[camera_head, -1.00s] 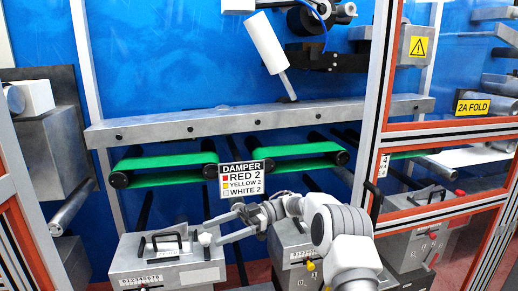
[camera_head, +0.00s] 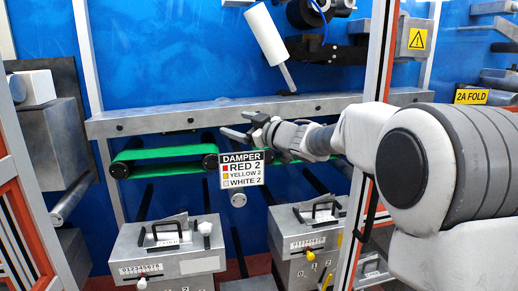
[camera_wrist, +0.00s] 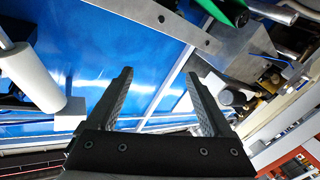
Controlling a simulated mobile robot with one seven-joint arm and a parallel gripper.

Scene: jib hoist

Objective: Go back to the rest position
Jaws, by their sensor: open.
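My gripper (camera_head: 243,127) is raised in the head view, in front of the grey horizontal beam and just above the damper sign (camera_head: 241,169). In the wrist view its two dark fingers (camera_wrist: 158,95) stand wide apart with nothing between them, with blue panel behind. My arm reaches in from the right side and hides part of the right frame post. The grey box with a white knob (camera_head: 168,250) stands at the lower left, clear of the gripper. The grey box with a yellow knob (camera_head: 308,238) stands at lower middle, also clear.
A grey beam (camera_head: 160,122) crosses behind the gripper, with a green belt roller (camera_head: 163,155) below it. A white cylinder (camera_head: 265,36) hangs above; it also shows in the wrist view (camera_wrist: 30,78). An aluminium and orange post (camera_head: 377,60) stands close to my arm.

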